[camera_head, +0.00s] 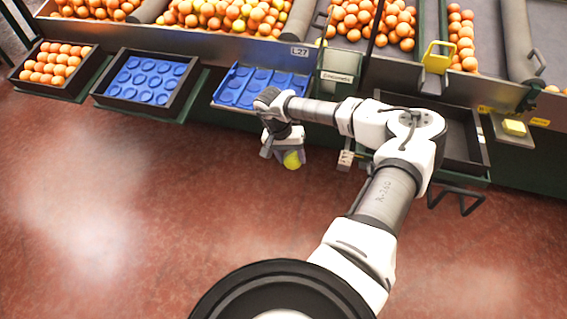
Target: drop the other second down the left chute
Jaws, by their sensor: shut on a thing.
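My gripper (281,152) hangs below the end of my arm, in front of the sorting line and over the red floor. It is shut on a yellow-green fruit (292,161), which shows below the fingers. The fruit is apart from every tray and crate. The fingers and my wrist hide part of it, so I cannot see its marks. No opening is clearly marked as the left chute, and I cannot tell which one it is. Behind my wrist a blue tray (236,88) with raised dividers sits at the line's front edge, partly hidden by my arm.
A black crate (92,84) of oranges stands at the far left. Beside it is a black crate (135,108) with a blue cupped insert. A dark, empty-looking crate (468,145) is behind my arm at right. Oranges (225,15) lie on the belts behind. The floor (130,210) in front is clear.

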